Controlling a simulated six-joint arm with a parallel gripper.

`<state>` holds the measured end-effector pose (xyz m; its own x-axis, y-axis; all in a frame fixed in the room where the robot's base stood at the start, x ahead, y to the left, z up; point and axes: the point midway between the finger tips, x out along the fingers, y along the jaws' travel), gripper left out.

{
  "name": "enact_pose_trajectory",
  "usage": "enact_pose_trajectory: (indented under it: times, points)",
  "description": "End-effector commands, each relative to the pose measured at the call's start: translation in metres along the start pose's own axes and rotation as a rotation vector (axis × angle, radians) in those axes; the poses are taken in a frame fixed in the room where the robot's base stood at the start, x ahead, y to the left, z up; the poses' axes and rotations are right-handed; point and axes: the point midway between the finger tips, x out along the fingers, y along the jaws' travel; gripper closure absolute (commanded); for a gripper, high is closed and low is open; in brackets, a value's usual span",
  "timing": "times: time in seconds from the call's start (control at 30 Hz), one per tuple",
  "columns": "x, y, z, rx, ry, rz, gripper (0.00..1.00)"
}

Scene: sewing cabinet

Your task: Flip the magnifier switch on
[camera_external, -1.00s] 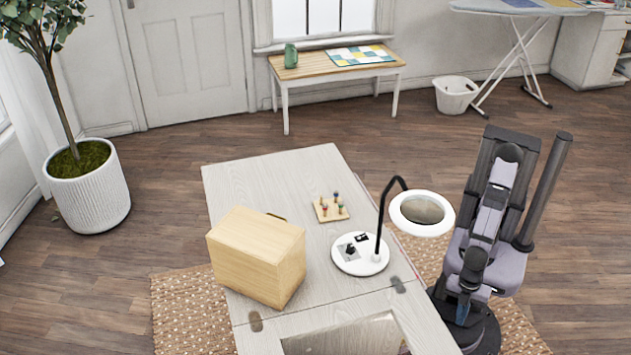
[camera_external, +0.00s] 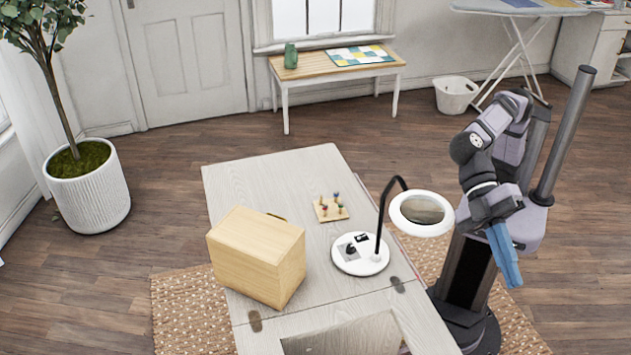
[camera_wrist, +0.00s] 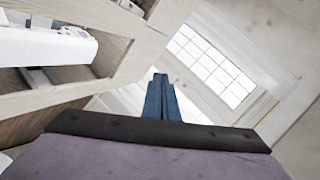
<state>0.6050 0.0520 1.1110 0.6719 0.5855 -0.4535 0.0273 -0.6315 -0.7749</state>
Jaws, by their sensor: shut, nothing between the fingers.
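The magnifier lamp stands on the cabinet top, with a round white base (camera_external: 361,256), a black gooseneck (camera_external: 383,212) and a white ring head (camera_external: 421,213) around a lens. Small dark parts show on the base, but I cannot tell which is the switch or how it is set. My gripper (camera_external: 509,270) has blue fingers pointing down, to the right of the ring head and off the cabinet. It is shut and empty, touching nothing. In the wrist view the blue fingers (camera_wrist: 160,98) are together.
A wooden box (camera_external: 256,255) stands on the cabinet top (camera_external: 265,180), left of the lamp. A small wooden spool rack (camera_external: 331,209) sits behind the lamp base. An open recess is at the cabinet's front. The cabinet's far left top is clear.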

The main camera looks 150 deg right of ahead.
Motion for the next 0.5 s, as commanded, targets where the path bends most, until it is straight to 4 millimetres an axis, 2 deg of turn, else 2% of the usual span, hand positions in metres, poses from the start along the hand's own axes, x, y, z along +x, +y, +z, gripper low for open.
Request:
enact_pose_trajectory:
  times: [0.03,0.1,0.37,0.5]
  points:
    - [-0.013,-0.004,-0.023,-0.028,0.022,0.027,1.00]
    - [-0.023,0.004,-0.045,-0.078,0.048,0.066,1.00]
    - [-0.067,0.043,-0.119,-0.264,0.113,0.242,1.00]
    - [-0.098,0.073,-0.152,-0.383,0.109,0.357,1.00]
